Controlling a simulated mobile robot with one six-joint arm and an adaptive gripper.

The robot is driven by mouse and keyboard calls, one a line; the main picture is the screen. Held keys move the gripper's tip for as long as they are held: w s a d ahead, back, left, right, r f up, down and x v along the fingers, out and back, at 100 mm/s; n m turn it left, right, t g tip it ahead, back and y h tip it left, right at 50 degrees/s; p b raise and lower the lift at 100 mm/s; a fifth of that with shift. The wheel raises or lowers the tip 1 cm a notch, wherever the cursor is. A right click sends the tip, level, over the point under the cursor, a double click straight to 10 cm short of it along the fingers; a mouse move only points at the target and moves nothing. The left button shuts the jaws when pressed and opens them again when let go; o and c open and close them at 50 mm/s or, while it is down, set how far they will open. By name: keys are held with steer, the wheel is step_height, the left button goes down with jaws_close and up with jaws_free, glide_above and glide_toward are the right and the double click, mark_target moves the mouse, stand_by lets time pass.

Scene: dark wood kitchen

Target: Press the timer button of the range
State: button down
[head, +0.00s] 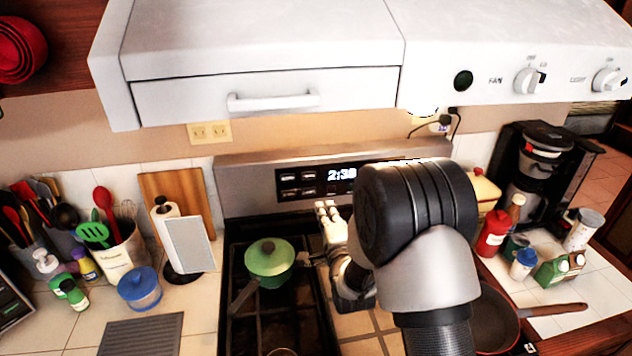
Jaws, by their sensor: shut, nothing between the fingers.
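The range (240,190) has a steel back panel with a black control strip. Its lit clock display (341,174) reads about 2:38. Small dark buttons (298,184) sit left of the display; their labels are too small to read, so I cannot tell which is the timer. My gripper (325,208) is shut and empty, its pale fingertips pointing toward the panel just below the display. They look close to the panel, but I cannot tell whether they touch it. My arm hides the right part of the panel.
A green lidded pot (269,260) stands on the left burners, near my gripper. The white range hood (260,50) overhangs above. A paper towel holder (185,240) stands at left. Bottles (493,233), a coffee maker (540,170) and a dark pan (495,318) are at right.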

mark_target(314, 173)
steer(key=w+a, duration=0.1)
steer(key=w, duration=0.7)
steer(key=w+a+b, duration=0.1)
steer(key=w, duration=0.4)
steer(key=shift+a, duration=0.35)
steer(key=shift+w, duration=0.1)
steer(key=shift+w+f+b, duration=0.1)
steer(key=shift+w+b, duration=0.3)
steer(key=shift+b, duration=0.45)
steer(key=shift+w+a+b, duration=0.1)
steer(key=shift+w+b, duration=0.05)
steer(key=shift+b, duration=0.2)
steer(key=shift+r, duration=0.4)
